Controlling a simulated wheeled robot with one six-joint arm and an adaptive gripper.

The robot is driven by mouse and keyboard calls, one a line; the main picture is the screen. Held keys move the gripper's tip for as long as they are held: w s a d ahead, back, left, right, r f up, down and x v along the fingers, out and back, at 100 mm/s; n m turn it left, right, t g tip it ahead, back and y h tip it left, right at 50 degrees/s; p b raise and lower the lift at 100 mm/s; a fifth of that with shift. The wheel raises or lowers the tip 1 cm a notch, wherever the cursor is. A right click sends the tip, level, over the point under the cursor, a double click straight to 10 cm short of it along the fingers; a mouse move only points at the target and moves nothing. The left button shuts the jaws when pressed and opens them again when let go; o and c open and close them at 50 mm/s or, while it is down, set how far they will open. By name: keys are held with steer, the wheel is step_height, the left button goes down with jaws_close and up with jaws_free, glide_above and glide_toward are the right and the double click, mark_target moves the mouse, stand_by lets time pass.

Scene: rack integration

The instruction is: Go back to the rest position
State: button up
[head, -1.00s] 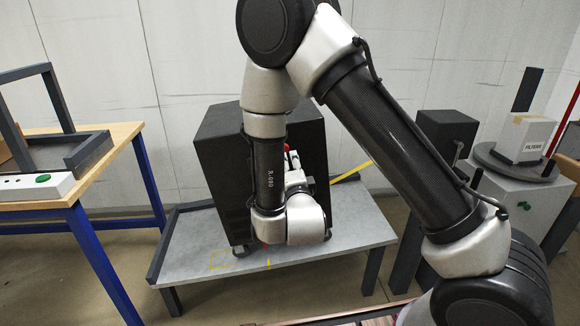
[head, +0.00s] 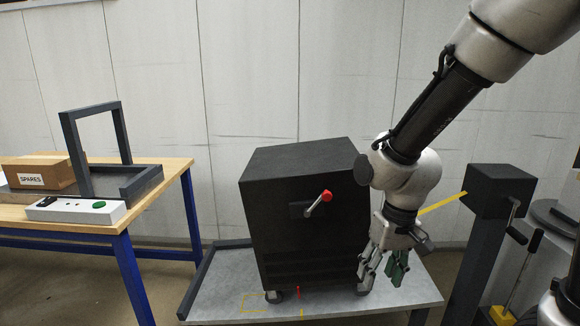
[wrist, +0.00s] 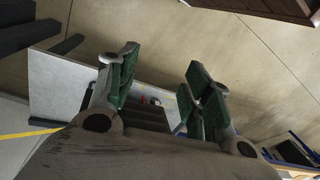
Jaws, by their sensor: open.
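My gripper (head: 384,267) hangs from my arm just right of the black cabinet in the head view, its fingers pointing down. Its green-padded fingers also show in the wrist view (wrist: 155,100), spread apart with nothing between them. The black cabinet (head: 275,215) stands on small casters on the grey low table (head: 225,308). A handle with a red tip (head: 326,196) sticks out of the cabinet's front. I cannot tell whether my gripper touches the cabinet's side.
At left, a wooden bench (head: 150,192) with blue legs carries a grey frame (head: 122,140), a SPARES box (head: 40,173) and a white button panel (head: 75,210). At right stands a dark post (head: 480,235) with a crank. A yellow bar (head: 443,204) lies behind my arm.

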steer(key=s+d+r+t, duration=0.1)
steer(key=s+d+r, duration=0.2)
steer(key=d+r, duration=0.2)
steer(key=s+d+r+m+t, duration=0.1)
steer(key=s+d+r+t, duration=0.1)
steer(key=d+r, duration=0.4)
steer(key=s+d+r+m+t+h, duration=0.1)
steer(key=s+d+r, duration=0.3)
steer(key=d+r, duration=0.2)
steer(key=shift+r, duration=0.25)
